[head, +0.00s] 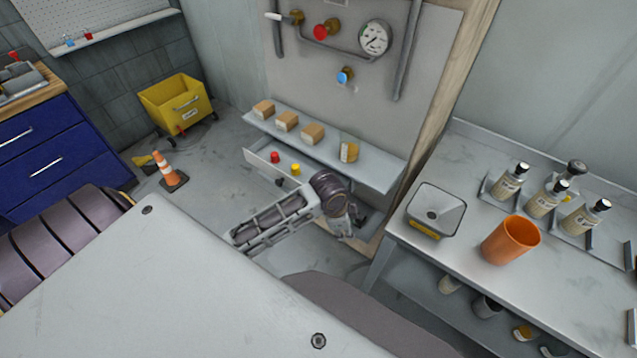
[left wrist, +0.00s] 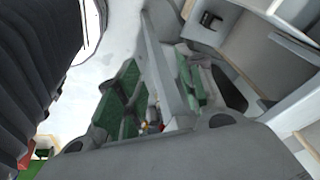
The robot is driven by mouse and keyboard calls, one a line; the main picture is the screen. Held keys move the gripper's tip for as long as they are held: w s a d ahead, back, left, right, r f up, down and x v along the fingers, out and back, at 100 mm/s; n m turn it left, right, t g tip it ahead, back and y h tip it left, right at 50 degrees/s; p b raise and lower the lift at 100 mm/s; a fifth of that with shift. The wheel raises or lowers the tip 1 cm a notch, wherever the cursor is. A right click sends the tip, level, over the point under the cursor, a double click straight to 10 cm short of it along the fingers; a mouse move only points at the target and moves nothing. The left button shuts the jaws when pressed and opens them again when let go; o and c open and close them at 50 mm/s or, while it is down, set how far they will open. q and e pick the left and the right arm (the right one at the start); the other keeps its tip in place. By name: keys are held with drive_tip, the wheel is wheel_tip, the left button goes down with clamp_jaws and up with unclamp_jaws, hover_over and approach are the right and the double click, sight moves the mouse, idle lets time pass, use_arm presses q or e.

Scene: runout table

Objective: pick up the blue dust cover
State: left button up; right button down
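I cannot make out a blue dust cover for certain in either view. An open shallow drawer (head: 262,163) under the wall shelf holds a red cap (head: 275,157) and a yellow cap (head: 295,169); my arm hides its right part. My left gripper (head: 347,222) points down at the drawer's right end in the head view. In the left wrist view, its green-padded fingers (left wrist: 155,95) are apart, with a pale strip, probably the drawer's edge, showing between them. Small red and yellow bits show low between the fingers. My right gripper is not in view.
Several cardboard boxes (head: 286,121) stand on the wall shelf (head: 374,174). Above are a gauge (head: 375,37), a red knob (head: 320,32) and a blue knob (head: 345,75). At right, a bench (head: 463,235) holds a tray (head: 436,210), an orange cup (head: 511,240) and bottles.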

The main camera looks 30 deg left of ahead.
use_arm(q)
drive_tip(key=w+a+r+m+g+y, duration=0.1)
drive_tip(key=w+a+r+m, duration=0.4)
drive_tip(key=a, duration=0.3)
drive_tip(key=w+a+r+m+g+y, duration=0.1)
drive_tip(key=w+a+r+m, duration=0.4)
drive_tip(key=a, duration=0.4)
wheel_tip(320, 180, up, 3)
drive_tip(key=shift+w+f+m+g, duration=0.15)
drive_tip(key=shift+w+m+g, duration=0.15)
drive_tip(key=shift+w, duration=0.6)
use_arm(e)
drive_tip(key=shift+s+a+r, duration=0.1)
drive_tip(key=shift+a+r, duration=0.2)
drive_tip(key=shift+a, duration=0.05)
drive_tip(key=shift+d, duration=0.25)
use_arm(q)
drive_tip(key=shift+f+p, duration=0.15)
drive_tip(key=shift+p, duration=0.15)
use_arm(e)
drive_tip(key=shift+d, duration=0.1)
use_arm(q)
wheel_tip(320, 180, down, 7)
drive_tip(key=shift+r, duration=0.15)
drive_tip(key=shift+f, duration=0.8)
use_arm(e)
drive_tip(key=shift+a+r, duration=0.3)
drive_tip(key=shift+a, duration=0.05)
